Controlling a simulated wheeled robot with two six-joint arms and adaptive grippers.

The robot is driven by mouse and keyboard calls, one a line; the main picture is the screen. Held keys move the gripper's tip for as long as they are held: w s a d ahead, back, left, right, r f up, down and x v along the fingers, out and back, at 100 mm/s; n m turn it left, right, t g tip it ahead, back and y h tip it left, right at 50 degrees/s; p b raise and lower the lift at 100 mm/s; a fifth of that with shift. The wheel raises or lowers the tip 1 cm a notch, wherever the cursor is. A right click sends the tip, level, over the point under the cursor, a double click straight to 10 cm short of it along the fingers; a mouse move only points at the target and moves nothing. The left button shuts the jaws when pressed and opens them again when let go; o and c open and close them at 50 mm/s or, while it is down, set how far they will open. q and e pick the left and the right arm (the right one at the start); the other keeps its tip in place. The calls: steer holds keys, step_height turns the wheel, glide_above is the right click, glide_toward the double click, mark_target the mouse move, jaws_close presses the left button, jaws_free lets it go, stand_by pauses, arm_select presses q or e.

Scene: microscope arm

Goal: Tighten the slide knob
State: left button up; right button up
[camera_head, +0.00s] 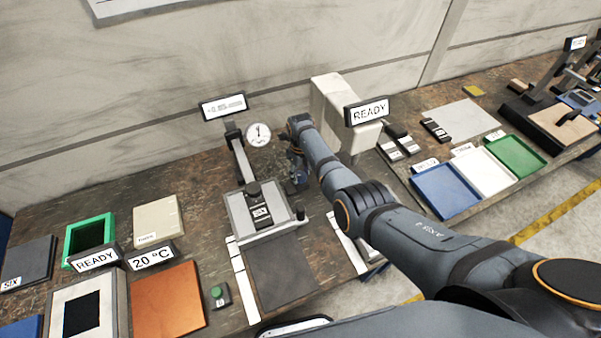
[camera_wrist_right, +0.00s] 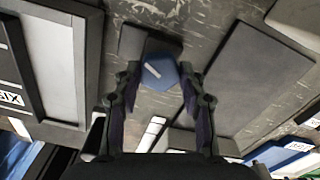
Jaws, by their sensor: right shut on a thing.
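A blue faceted knob (camera_wrist_right: 160,73) with a white mark, which I take as the slide knob, sits against a dark block (camera_wrist_right: 134,42) in the right wrist view. My right gripper (camera_wrist_right: 160,80) has one finger on each side of it and is shut on it. In the head view my right gripper (camera_head: 298,174) is low over the bench, just right of the grey microscope stage (camera_head: 236,218). The knob is hidden or too small to tell there. My left gripper is not in view.
A post (camera_head: 240,155) and round dial (camera_head: 258,134) stand behind the stage. A pale housing (camera_head: 335,105) with a READY sign (camera_head: 367,111) is right of my gripper. Blue (camera_head: 443,192), white and green trays lie farther right. A dark mat (camera_head: 283,272) lies in front of the stage.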

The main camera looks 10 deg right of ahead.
mark_target(301, 175)
stand_by(0.5)
steer(key=o, duration=1.1)
steer(key=shift+o, duration=0.2)
steer(key=shift+r, duration=0.1)
steer(key=shift+r, duration=0.3)
step_height(301, 175, up, 11)
